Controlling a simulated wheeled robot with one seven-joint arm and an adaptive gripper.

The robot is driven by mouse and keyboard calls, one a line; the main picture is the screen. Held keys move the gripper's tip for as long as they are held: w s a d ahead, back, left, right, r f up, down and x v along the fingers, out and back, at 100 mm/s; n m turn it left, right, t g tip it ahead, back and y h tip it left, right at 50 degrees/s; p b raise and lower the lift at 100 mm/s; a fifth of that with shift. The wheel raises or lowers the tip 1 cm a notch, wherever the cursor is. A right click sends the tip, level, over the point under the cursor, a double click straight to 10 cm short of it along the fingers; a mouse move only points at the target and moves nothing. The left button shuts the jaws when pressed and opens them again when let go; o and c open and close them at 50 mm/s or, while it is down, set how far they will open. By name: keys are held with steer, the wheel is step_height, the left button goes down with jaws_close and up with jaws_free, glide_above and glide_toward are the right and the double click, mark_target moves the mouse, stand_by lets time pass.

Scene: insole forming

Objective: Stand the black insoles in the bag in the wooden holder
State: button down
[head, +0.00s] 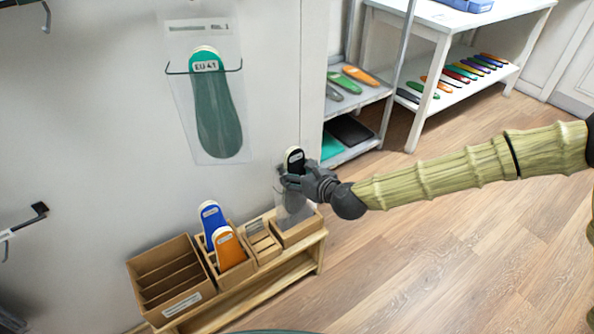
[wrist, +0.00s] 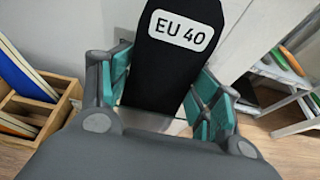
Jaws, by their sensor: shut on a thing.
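The black insoles (head: 294,156) are in a clear bag (head: 293,208) that hangs below my gripper (head: 296,182). In the wrist view the black insole (wrist: 175,75) stands upright between the teal finger pads, with a white "EU 40" label near its top. My gripper (wrist: 165,110) is shut on it. The bag's lower end overlaps the rightmost wooden box (head: 302,231) of the holder row; I cannot tell whether it is inside or above it. The left wooden holder box (head: 171,276) has several empty slots and a white label.
A wooden box (head: 240,272) holds a blue insole (head: 212,219) and an orange insole (head: 229,248). A small slotted box (head: 263,246) is beside it. A bagged green insole (head: 217,110) hangs on the wall. Shelves with coloured insoles (head: 343,82) stand behind. The floor at right is clear.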

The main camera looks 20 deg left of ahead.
steer(key=shift+s+d+f, duration=0.1)
steer(key=shift+s+f, duration=0.1)
steer(key=shift+f, duration=0.4)
steer(key=shift+s+d+f, duration=0.1)
steer(key=shift+s+f, duration=0.05)
steer(key=shift+f, duration=0.4)
steer(key=shift+w+f, duration=0.1)
steer(key=shift+w, duration=0.1)
steer(key=c, duration=0.5)
jaws_free()
steer(key=shift+c, duration=0.2)
steer(key=shift+o, duration=1.4)
steer(key=shift+w+r, duration=0.1)
steer(key=shift+r, duration=0.2)
steer(key=shift+r, duration=0.15)
steer(key=v, duration=1.1)
steer(key=shift+d+r, duration=0.25)
steer(key=shift+d, duration=0.05)
